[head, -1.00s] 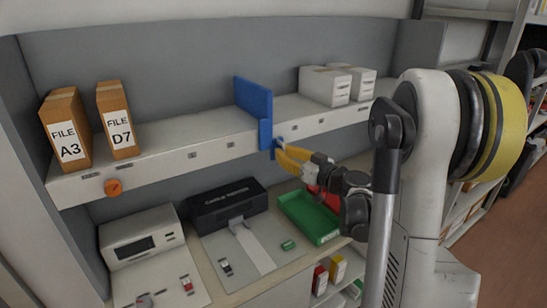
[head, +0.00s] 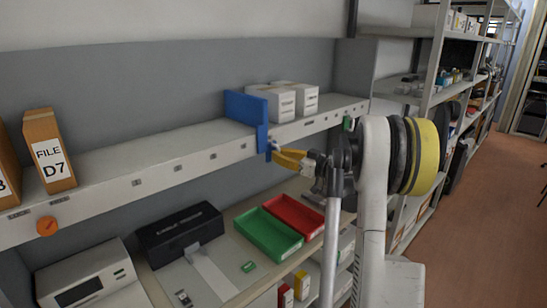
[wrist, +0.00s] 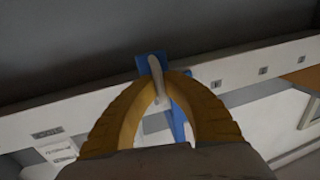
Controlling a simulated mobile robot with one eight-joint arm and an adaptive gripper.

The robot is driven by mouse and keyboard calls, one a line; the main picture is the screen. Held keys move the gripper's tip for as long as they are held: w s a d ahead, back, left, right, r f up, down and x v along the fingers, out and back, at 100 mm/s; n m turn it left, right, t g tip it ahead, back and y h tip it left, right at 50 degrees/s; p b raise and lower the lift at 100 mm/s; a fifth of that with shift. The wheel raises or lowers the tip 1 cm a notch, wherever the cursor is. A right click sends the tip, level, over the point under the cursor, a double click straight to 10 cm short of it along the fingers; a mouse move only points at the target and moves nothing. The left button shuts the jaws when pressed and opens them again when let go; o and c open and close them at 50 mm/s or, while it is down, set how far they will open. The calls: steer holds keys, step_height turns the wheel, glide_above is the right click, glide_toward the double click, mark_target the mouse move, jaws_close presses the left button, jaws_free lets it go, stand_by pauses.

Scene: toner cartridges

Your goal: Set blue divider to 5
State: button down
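The blue divider (head: 247,108) stands upright on the upper shelf, just left of the white boxes, and its front part (head: 262,140) hangs over the shelf's front edge. It also shows in the wrist view (wrist: 179,118), partly hidden by my fingers. My gripper (head: 275,152) is in front of the shelf edge at the divider's front part. In the wrist view its yellow fingers (wrist: 160,98) come together around a pale grey piece at the divider, and look shut on it. Several small labels run along the shelf front (head: 160,178); their digits are too small to read surely.
White boxes (head: 283,103) stand right of the divider. A file box marked D7 (head: 50,150) and an orange knob (head: 47,226) are at the left. Below are a black box (head: 180,235), a green tray (head: 268,236) and a red tray (head: 294,215).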

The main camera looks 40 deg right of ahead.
steer(key=shift+d, duration=0.15)
steer(key=c, duration=1.5)
jaws_free()
steer(key=shift+d, duration=0.1)
steer(key=shift+s, duration=0.1)
steer(key=v, duration=1.2)
